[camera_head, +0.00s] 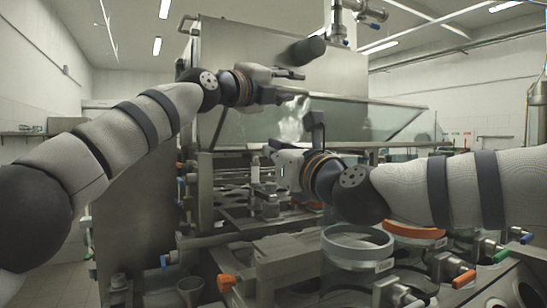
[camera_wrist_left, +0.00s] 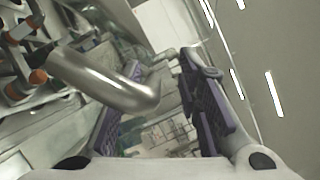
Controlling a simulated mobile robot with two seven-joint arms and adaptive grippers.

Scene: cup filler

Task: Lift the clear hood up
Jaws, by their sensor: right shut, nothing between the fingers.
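The clear hood (camera_head: 365,120) is a tilted transparent panel in front of the steel machine body, in the middle of the head view. My left gripper (camera_head: 292,73) is at the hood's upper left edge, just below a dark cylinder (camera_head: 307,50). In the left wrist view its two purple-padded fingers (camera_wrist_left: 160,110) are spread apart. A shiny metal tube (camera_wrist_left: 110,80) reaches towards the space between them; I cannot tell whether it touches a finger.
Below the hood is the machine deck with a grey ring (camera_head: 357,243) and an orange ring (camera_head: 413,230). Several valves with coloured handles, such as an orange one (camera_head: 227,283), line the front. Open room lies left of the machine.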

